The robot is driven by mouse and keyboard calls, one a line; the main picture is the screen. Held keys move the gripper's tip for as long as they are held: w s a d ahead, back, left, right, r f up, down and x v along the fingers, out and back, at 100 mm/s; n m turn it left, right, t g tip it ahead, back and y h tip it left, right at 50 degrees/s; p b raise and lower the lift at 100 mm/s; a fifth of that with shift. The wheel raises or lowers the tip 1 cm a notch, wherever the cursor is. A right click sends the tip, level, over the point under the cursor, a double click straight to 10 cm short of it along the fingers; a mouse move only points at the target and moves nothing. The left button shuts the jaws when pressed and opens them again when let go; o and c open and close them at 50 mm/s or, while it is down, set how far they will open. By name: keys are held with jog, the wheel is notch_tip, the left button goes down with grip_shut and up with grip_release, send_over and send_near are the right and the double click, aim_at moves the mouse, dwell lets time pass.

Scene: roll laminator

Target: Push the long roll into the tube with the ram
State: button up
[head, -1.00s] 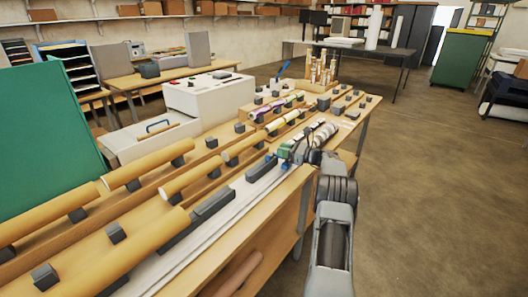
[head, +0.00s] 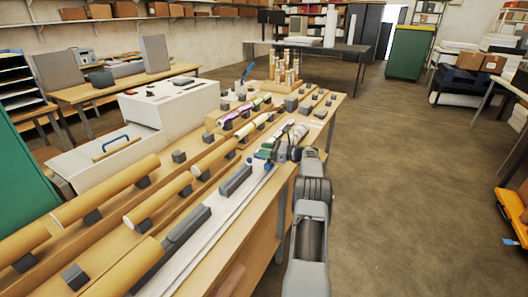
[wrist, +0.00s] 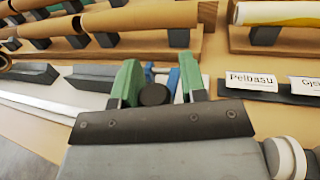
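My gripper (head: 266,150) is at the far end of the long white track (head: 240,199) along the table's right side. In the wrist view its green fingers (wrist: 158,80) stand apart, with a dark round knob (wrist: 153,95) between them and blue parts behind it. I see a gap on the knob's right side. The knob and blue parts may belong to the ram; I cannot be sure. A long white rod lies at the left in the wrist view (wrist: 38,106). A tan tube (head: 122,271) lies at the near end. Which piece is the long roll is unclear.
Several tan rolls (head: 107,190) rest on dark cradles left of the track. Dark grey blocks (head: 236,180) line the track. A white laminator (head: 172,108) stands behind. A label reading "Pelbasu" (wrist: 250,80) is right of my fingers.

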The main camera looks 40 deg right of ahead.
jog(key=shift+o, duration=1.4)
jog(key=b+v, duration=0.1)
jog(key=v, duration=1.3)
jog(key=shift+b, duration=0.35)
jog(key=shift+a, duration=0.1)
